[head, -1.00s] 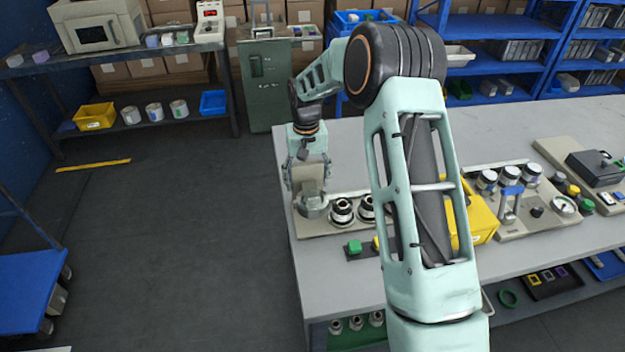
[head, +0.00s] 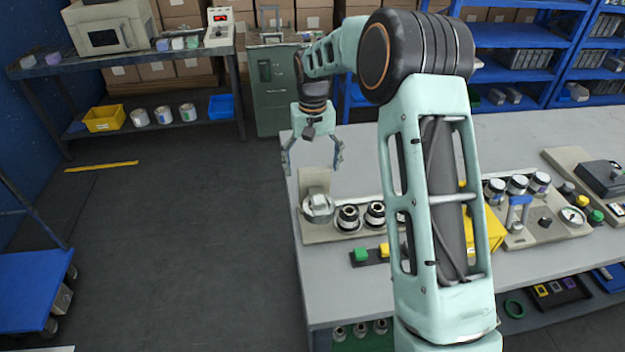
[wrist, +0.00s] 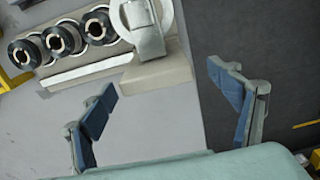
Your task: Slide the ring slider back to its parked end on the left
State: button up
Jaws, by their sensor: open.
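My gripper (head: 312,162) is open and empty, above and behind the left end of the beige roll unit. A pale straight bar (wrist: 85,70) runs beside the rolls. I cannot tell for certain which part is the ring slider; my arm hides part of the unit.
A green button (head: 361,255) sits in front of the unit.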

notch_tip(320, 180, up, 5)
jog(key=shift+f, duration=0.1)
dwell(0.6)
